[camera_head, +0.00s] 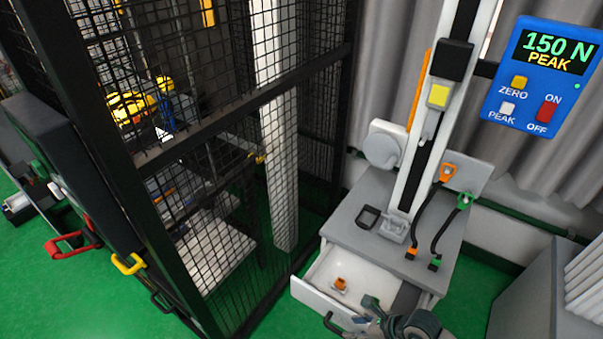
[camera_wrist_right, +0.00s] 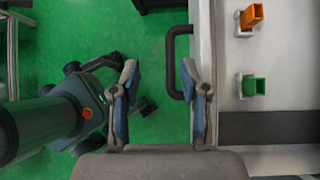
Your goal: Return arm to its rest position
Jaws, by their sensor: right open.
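My right gripper (camera_wrist_right: 160,75) is open, with nothing held between its fingers. It also shows at the bottom edge of the head view (camera_head: 372,322), in front of the pulled-out white drawer (camera_head: 302,292). In the right wrist view the drawer's dark handle (camera_wrist_right: 172,62) shows beyond the fingers, partly overlapped by the right-hand one; I cannot tell whether they touch.
The drawer holds an orange piece (camera_wrist_right: 252,15) and a green piece (camera_wrist_right: 254,86). Above it stands the grey cabinet with the test column (camera_head: 428,110) and hanging cables. A black mesh cage (camera_head: 235,140) stands to the left.

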